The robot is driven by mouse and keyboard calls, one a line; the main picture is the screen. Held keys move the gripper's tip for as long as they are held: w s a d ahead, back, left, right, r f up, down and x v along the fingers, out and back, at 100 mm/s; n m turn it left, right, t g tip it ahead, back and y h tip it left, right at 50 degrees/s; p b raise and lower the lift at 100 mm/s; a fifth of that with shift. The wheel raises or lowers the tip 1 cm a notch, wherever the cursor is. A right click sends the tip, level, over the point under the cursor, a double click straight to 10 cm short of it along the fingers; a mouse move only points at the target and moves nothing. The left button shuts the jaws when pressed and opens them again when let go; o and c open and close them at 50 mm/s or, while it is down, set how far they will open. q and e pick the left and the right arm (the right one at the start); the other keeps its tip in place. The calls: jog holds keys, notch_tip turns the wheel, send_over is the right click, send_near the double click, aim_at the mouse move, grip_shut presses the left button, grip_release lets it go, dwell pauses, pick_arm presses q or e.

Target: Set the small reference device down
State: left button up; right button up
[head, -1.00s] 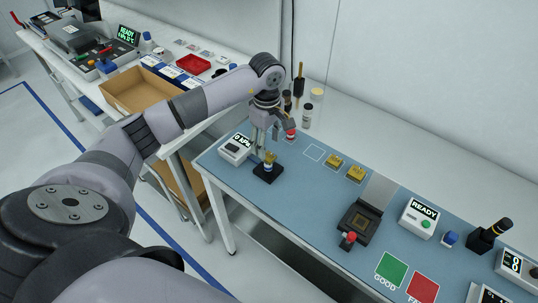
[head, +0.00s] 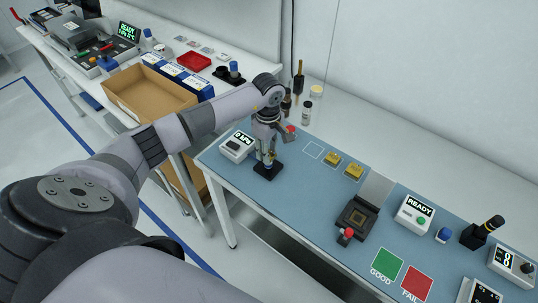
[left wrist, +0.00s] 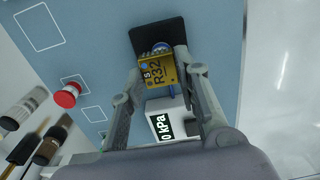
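The small reference device (left wrist: 158,72) is a gold block marked "S R32" in the left wrist view. In the head view it is a small gold patch low at my left gripper (head: 266,157), partly hidden. In the left wrist view both fingers of my left gripper (left wrist: 160,75) lie against its sides and look shut on it. It is over a small black stand (head: 269,173), whose dark base (left wrist: 150,35) shows behind it. A rounded part shows between device and base; I cannot tell if they touch. My right gripper is not in view.
A white "0 kPa" box (head: 237,147) stands just left of the stand. Empty white outlines, a red knob (head: 290,129) and two gold blocks (head: 342,165) lie to the right. Further right are a black socket (head: 357,218), a READY box (head: 415,212) and green and red pads (head: 388,266).

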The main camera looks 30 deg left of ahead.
pick_arm(q)
jog(key=c, duration=0.5)
jog(key=shift+r, duration=0.15)
